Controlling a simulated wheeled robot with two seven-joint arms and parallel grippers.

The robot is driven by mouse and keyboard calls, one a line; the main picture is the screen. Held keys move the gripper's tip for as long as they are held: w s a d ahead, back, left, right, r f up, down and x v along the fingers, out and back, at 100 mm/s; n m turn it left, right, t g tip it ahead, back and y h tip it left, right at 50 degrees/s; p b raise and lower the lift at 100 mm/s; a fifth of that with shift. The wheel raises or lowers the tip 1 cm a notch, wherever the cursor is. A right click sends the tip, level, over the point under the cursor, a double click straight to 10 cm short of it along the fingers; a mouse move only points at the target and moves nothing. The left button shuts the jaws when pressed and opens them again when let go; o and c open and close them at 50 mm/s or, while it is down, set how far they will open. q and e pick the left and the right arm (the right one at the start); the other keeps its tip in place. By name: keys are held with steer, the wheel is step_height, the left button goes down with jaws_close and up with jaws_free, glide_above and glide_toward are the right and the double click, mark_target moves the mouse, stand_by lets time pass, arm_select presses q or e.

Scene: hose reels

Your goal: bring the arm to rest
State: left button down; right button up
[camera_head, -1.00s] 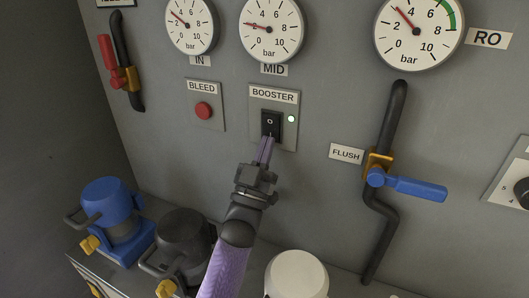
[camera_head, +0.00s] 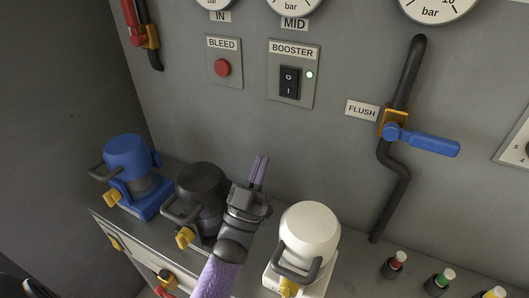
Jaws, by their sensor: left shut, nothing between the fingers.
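My left gripper (camera_head: 259,171) is shut and empty, its purple fingers pointing up. Its arm comes in from the bottom, and the gripper shows between the black canister and the white canister, below the booster panel. The booster switch (camera_head: 289,83) is a black rocker on the panel (camera_head: 305,98), with a lit lamp (camera_head: 309,75) at its right. The fingers are apart from the switch. My right gripper is not in view.
A blue canister (camera_head: 126,152), a black canister (camera_head: 200,188) and a white canister (camera_head: 310,229) stand on the ledge. The flush pipe (camera_head: 391,185) has a blue valve handle (camera_head: 429,142). A red bleed button (camera_head: 222,68) is on the wall. Several small capped bottles stand at lower right.

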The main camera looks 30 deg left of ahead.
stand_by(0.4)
arm_select(q)
steer(key=s+d+f+g, duration=0.1)
steer(key=s+f+g, duration=0.2)
steer(key=f+g, duration=0.35)
steer(key=s+d+f+g, duration=0.2)
steer(key=f+g, duration=0.4)
steer(key=g, duration=0.1)
steer(key=s+f+g, duration=0.1)
steer(key=s, duration=0.2)
steer(key=s+d+f+m+g, duration=0.1)
steer(key=s+g, duration=0.1)
steer(key=s+d+f+g+h, duration=0.1)
steer(key=s+g, duration=0.1)
steer(key=s, duration=0.1)
steer(key=shift+s+d+f+g, duration=0.15)
steer(key=shift+s+f+g, duration=0.1)
steer(key=shift+s+f, duration=0.05)
steer(key=s+d+m+g, duration=0.2)
steer(key=s+g, duration=0.3)
steer(key=s, duration=0.4)
steer(key=s+f+g, duration=0.1)
steer(key=s+f, duration=0.2)
steer(key=f, duration=1.4)
steer(key=s+a+f+g, duration=0.1)
steer(key=s+a+f, duration=0.3)
steer(key=s+f, duration=0.7)
steer(key=s, duration=0.3)
steer(key=shift+s+a+f, duration=0.15)
steer(key=shift+s+a, duration=0.05)
